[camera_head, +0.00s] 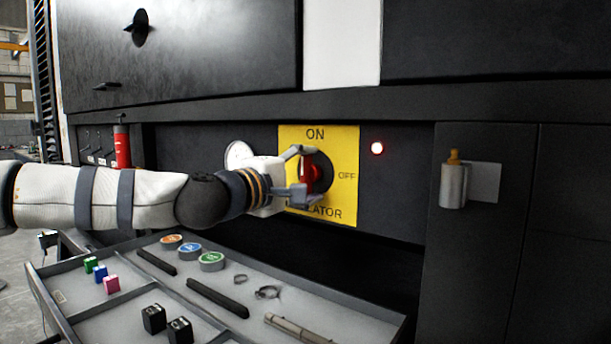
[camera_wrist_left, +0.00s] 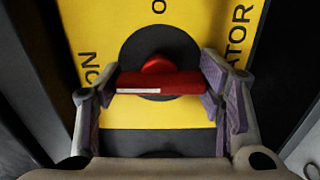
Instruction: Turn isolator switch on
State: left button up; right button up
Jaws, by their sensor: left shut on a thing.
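The isolator switch has a yellow plate (camera_head: 345,205) marked ON at the top, OFF at the right and a partly hidden ISOLATOR below. Its red handle (camera_head: 312,174) sits on a round black base and is partly hidden by my gripper in the head view. My left gripper (camera_head: 299,172) reaches in from the left and is shut on the handle. In the left wrist view the red handle (camera_wrist_left: 160,83) spans between the fingers (camera_wrist_left: 157,90), along the ON–ISOLATOR line. A white stripe on it lies on the ON side. My right gripper is not in view.
A red lamp (camera_head: 377,148) glows right of the plate. Below is a grey tray (camera_head: 382,331) with tape rolls, black bars, small blocks and a metal tool. A metal cylinder with a brass top (camera_head: 454,183) is on the right panel. A red cylinder (camera_head: 122,148) stands left.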

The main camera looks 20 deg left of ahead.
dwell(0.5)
pick_arm(q)
jog(key=o, duration=1.1)
jog(key=shift+o, duration=0.2)
jog(key=v, duration=1.2)
